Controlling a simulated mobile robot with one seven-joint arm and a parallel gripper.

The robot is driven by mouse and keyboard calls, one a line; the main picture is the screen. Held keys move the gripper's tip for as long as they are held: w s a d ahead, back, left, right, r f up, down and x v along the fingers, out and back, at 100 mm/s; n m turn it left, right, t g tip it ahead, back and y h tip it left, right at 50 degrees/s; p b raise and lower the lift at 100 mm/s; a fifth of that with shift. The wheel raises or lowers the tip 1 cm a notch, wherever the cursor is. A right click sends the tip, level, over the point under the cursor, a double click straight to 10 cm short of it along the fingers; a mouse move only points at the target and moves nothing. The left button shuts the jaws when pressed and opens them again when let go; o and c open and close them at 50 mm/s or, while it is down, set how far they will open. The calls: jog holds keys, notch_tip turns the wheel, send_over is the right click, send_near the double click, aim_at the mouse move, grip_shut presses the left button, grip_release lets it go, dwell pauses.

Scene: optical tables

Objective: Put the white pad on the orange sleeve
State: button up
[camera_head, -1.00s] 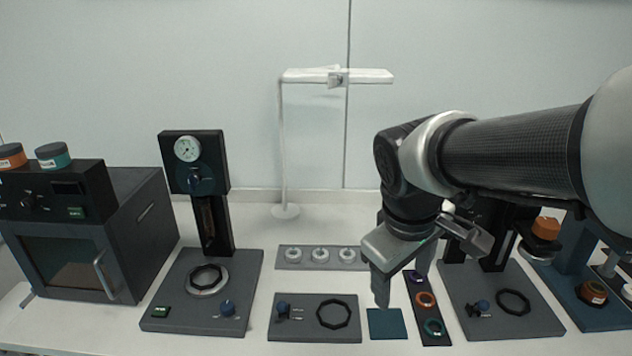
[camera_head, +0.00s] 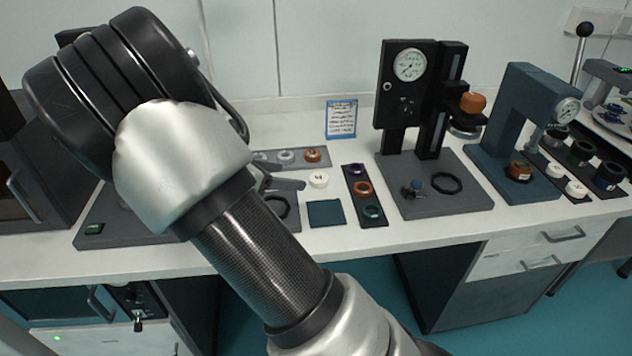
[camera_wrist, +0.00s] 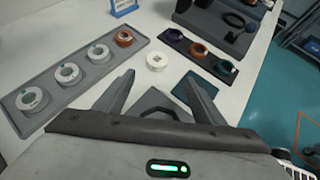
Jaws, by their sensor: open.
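A small white round pad (camera_head: 319,181) lies on the white table between the grey tray and the teal mat; it also shows in the wrist view (camera_wrist: 157,61), just beyond my fingertips. My gripper (camera_wrist: 160,75) is open and empty, with one finger each side of the pad's line. In the head view my arm hides most of it. An orange ring (camera_head: 362,188) sits in the middle of a dark strip, between a purple and a teal ring. Another orange-brown ring (camera_head: 313,155) sits at the end of the grey tray. I cannot tell which is the sleeve.
The grey tray (camera_wrist: 52,78) also holds several white-grey rings. A teal mat (camera_head: 325,213) lies near the table's front edge. A gauge press (camera_head: 409,100) and a blue press (camera_head: 519,110) stand to the right. Two other white pads (camera_head: 577,189) lie at far right.

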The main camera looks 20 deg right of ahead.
jog(key=b, duration=0.1)
send_near(319, 177)
jog(key=shift+s+d+f, duration=0.15)
jog(key=shift+d+f, duration=0.6)
jog(key=shift+f, duration=0.1)
jog(key=shift+w+r+b+x, duration=0.1)
jog(key=shift+w+b+x, duration=0.1)
jog(key=shift+x, duration=0.8)
jog(key=shift+w+r+b+x, duration=0.1)
jog(key=shift+b+x, duration=0.15)
jog(key=shift+x, duration=0.75)
jog(key=shift+w+r+b+x, duration=0.1)
jog(key=shift+w+b+x, duration=0.1)
jog(key=shift+x, duration=0.8)
jog(key=c, duration=1.2)
